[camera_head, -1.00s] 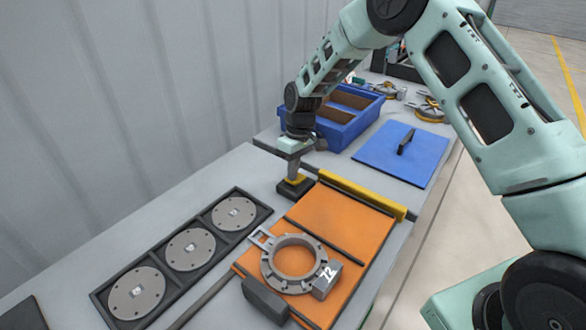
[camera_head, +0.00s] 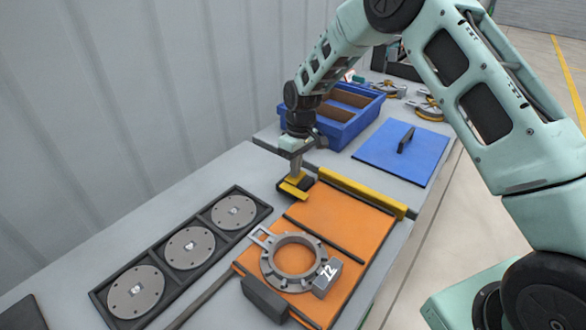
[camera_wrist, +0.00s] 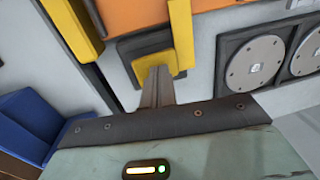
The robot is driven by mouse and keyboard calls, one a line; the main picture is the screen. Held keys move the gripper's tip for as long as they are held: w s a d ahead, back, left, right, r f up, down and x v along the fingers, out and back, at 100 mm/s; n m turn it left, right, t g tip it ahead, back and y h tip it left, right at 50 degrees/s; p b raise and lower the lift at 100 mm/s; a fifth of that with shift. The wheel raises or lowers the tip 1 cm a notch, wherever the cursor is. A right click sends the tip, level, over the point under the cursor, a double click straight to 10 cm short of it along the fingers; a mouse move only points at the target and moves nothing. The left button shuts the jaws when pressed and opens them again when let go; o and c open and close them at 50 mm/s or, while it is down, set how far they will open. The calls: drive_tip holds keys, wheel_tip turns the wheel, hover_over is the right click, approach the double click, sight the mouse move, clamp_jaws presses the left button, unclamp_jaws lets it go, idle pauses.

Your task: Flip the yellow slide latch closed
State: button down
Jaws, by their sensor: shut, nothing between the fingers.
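The yellow slide latch (camera_head: 292,190) sits on a small black base (camera_head: 309,185) at the far left corner of the orange plate (camera_head: 335,216). In the head view its yellow part reaches over the near side of the base. My gripper (camera_head: 296,174) points down at the latch with its fingers shut and empty. In the wrist view the shut fingertips (camera_wrist: 158,72) are at the yellow latch (camera_wrist: 182,38), touching or very close to it. The fingers hide part of the latch and base.
A yellow bar (camera_head: 362,194) runs along the far edge of the orange plate. A grey ring part (camera_head: 268,262) lies on the plate. A black tray with round metal discs (camera_head: 190,248) is on the left. A blue bin (camera_head: 338,133) and blue lid (camera_head: 425,155) are behind.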

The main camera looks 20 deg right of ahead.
sight(289, 182)
idle(0.3)
wheel_tip(289, 182, up, 14)
drive_tip(key=s+a, duration=0.1)
drive_tip(key=a, duration=0.1)
drive_tip(key=shift+s, duration=0.25)
drive_tip(key=shift+a+f, duration=0.1)
drive_tip(key=s+a+r, duration=0.3)
drive_tip(key=s+a, duration=0.1)
drive_tip(key=s, duration=0.6)
drive_tip(key=s+a+r, duration=0.2)
drive_tip(key=s+a, duration=0.2)
drive_tip(key=s, duration=0.6)
drive_tip(key=s+d+n, duration=0.1)
drive_tip(key=s+d, duration=0.1)
drive_tip(key=s, duration=1.4)
drive_tip(key=shift+s+d+f+t+h, duration=0.25)
drive_tip(key=shift+d+f+t+h, duration=0.05)
drive_tip(key=shift+d+f+t, duration=0.15)
